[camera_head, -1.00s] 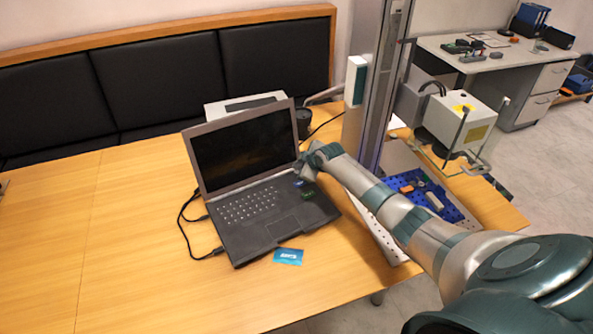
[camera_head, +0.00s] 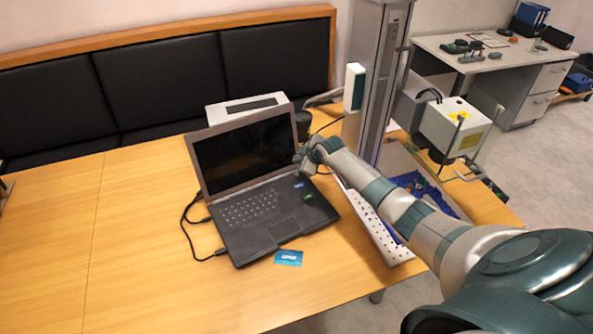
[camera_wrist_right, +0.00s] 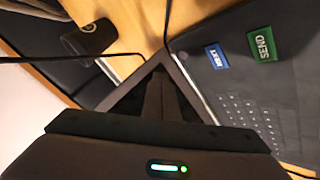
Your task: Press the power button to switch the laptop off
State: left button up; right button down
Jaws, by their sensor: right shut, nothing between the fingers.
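The laptop (camera_head: 285,228) stands open on the wooden table, with a dark screen (camera_head: 243,152) and a black keyboard deck. A blue NEXT key (camera_head: 298,184) and a green SEND key (camera_head: 307,197) are on its right side. They also show in the right wrist view, the blue NEXT key (camera_wrist_right: 216,57) and the green SEND key (camera_wrist_right: 263,45). I cannot make out the power button. My right gripper (camera_head: 303,166) is shut and empty, beside the screen's lower right corner, close above the deck's back right edge. I cannot tell if it touches. My left gripper is out of view.
A blue card (camera_head: 288,257) lies in front of the laptop. A white box (camera_head: 243,107) and a dark cup (camera_head: 303,123) stand behind it. Cables (camera_head: 190,224) run along its left. The laser marker's column (camera_head: 377,80) and perforated plate (camera_head: 375,232) are at right. The left table is clear.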

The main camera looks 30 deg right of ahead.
notch_tip(320, 180, up, 2)
jog(key=shift+r+p, duration=0.1)
jog(key=shift+p, duration=0.5)
dwell(1.9)
